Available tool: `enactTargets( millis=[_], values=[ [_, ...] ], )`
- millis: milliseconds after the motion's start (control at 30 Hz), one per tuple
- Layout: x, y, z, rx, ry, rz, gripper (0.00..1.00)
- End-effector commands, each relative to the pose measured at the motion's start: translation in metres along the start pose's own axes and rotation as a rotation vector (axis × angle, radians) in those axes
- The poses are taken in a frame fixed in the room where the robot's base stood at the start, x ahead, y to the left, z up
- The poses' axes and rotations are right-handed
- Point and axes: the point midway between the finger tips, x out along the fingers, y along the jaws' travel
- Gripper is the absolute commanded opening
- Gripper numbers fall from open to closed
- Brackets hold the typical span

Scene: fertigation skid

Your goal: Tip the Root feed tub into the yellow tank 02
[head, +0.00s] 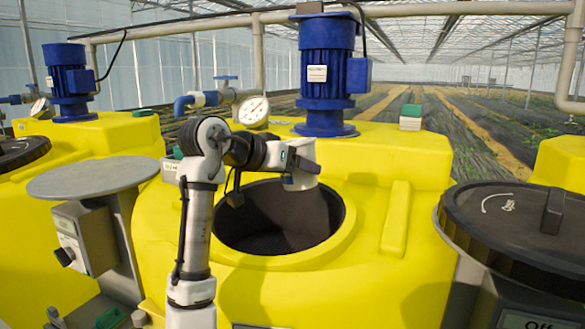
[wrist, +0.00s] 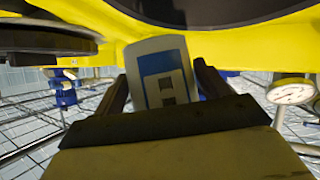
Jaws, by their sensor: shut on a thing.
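The Root feed tub (head: 303,172) is a small white tub held over the round dark opening (head: 270,240) of the middle yellow tank (head: 375,285). In the head view it looks tilted; its mouth and contents cannot be made out. My gripper (head: 285,156) is shut on it, above the back part of the opening. In the wrist view the tub (wrist: 158,62) shows a pale face with a blue label, between the two dark fingers of my gripper (wrist: 163,80). The number on the tank is not readable.
A blue motor (head: 326,75) stands on the tank behind the opening, with a pressure gauge (head: 253,111) to its left. A round grey stand (head: 93,178) is at the left. A black lid (head: 520,215) is at the right. Pipes run across behind.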

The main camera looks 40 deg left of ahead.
Motion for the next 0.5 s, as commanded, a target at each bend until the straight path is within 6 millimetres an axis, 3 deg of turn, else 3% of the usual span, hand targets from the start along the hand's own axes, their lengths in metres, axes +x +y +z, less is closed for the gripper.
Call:
enactTargets(
  millis=[233,500],
  values=[
    [0.003,-0.002,0.007,0.001,0.002,0.000,0.40],
    [0.014,-0.007,0.030,0.000,0.002,-0.001,0.40]
  ],
)
